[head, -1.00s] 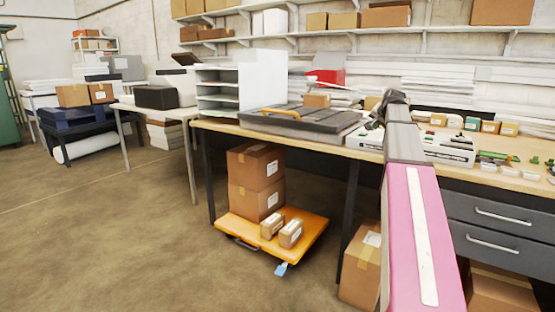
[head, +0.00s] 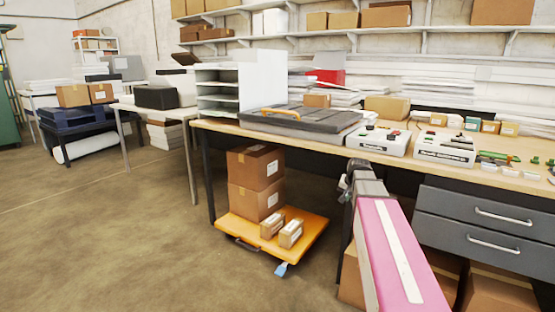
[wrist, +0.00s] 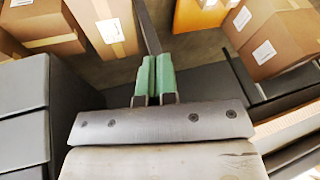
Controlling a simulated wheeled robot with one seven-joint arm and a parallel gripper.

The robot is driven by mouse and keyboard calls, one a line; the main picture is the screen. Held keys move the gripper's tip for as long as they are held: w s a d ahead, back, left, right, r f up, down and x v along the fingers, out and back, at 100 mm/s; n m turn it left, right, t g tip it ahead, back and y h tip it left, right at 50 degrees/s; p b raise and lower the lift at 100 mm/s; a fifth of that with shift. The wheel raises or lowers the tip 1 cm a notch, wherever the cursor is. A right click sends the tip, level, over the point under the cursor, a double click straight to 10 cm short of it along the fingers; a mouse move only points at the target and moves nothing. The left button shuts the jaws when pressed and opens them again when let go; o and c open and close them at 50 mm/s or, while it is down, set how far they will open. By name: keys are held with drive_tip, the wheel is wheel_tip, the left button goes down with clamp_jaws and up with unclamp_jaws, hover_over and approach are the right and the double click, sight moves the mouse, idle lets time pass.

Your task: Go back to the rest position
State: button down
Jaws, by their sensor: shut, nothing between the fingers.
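My gripper (wrist: 153,78) shows in the wrist view with its two green fingers pressed together and nothing between them. In the head view my pink arm reaches forward from the bottom right, and its end hangs in front of the workbench (head: 300,140), below the tabletop edge. The fingers themselves are hidden by the arm in the head view. Two white laminator-like machines stand on the bench, one at the left (head: 380,139) and one at the right (head: 445,148). My gripper touches neither.
Grey drawers (head: 485,225) are right of my arm. An orange dolly (head: 307,240) with cardboard boxes (head: 255,165) stands under the bench, left of my arm. More boxes lie beneath the bench near my arm. The floor at the left is open.

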drive_tip(key=s+a+f+n+g, duration=0.2)
drive_tip(key=s+a+f, duration=0.3)
drive_tip(key=s+f, duration=0.5)
drive_tip(key=s+a+f+n+g, duration=0.2)
drive_tip(key=s+a+f, duration=0.3)
drive_tip(key=s+f, duration=0.5)
drive_tip(key=shift+s+n+g+h, duration=0.3)
drive_tip(key=shift+s+g+h, duration=0.1)
drive_tip(key=shift+s, duration=0.85)
